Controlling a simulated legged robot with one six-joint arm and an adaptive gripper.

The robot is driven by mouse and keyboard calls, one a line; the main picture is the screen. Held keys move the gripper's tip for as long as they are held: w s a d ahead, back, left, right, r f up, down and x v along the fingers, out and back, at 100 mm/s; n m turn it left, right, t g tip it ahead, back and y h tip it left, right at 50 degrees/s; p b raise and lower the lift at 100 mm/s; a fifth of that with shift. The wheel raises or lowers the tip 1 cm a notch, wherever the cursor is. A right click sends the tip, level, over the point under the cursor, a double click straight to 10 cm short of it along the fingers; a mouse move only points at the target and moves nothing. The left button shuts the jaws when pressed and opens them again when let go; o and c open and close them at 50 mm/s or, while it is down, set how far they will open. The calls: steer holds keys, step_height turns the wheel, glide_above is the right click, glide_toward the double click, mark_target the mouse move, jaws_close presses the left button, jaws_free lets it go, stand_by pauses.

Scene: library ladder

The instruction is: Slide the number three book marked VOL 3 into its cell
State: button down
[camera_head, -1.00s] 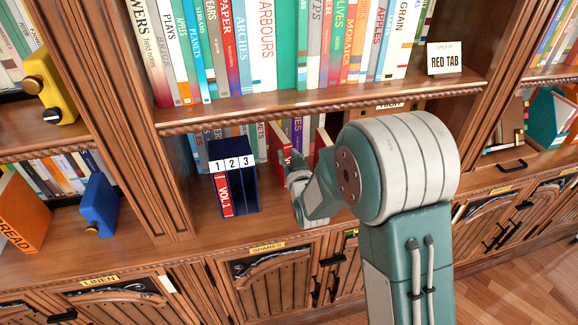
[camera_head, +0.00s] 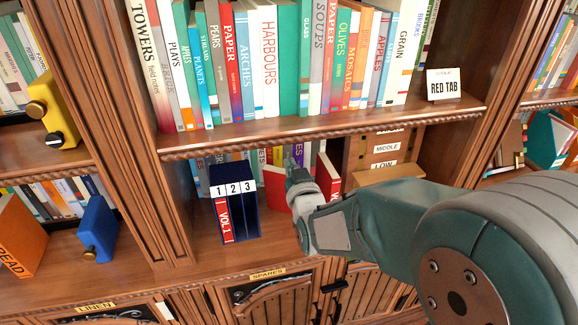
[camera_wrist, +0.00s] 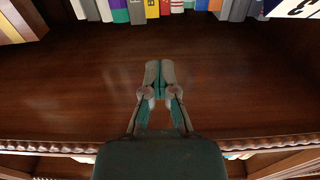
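A dark blue holder (camera_head: 249,222) with cells numbered 1, 2 and 3 stands on the lower shelf. A red book marked VOL 1 (camera_head: 224,219) is in cell 1; cells 2 and 3 look dark and empty. Right of the holder, a red book (camera_head: 276,187) and another red book (camera_head: 327,180) stand on the shelf, partly hidden by my arm. I cannot read VOL 3 on either. My gripper (camera_head: 291,166) is in front of and between these red books. In the wrist view my gripper (camera_wrist: 159,72) has its fingertips together with nothing between them, over bare shelf.
An upper shelf edge (camera_head: 330,135) runs above the holder and my gripper. A wooden stand with MIDDLE and LOW labels (camera_head: 385,155) is to the right. A row of books (camera_wrist: 180,8) backs the shelf. Shelf between holder and front edge is clear.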

steer(key=s+r, duration=0.2)
steer(key=s, duration=0.5)
steer(key=shift+d+r, duration=0.2)
steer(key=shift+r, duration=0.2)
steer(key=shift+c, duration=1.4)
jaws_free()
steer(key=shift+r, duration=0.1)
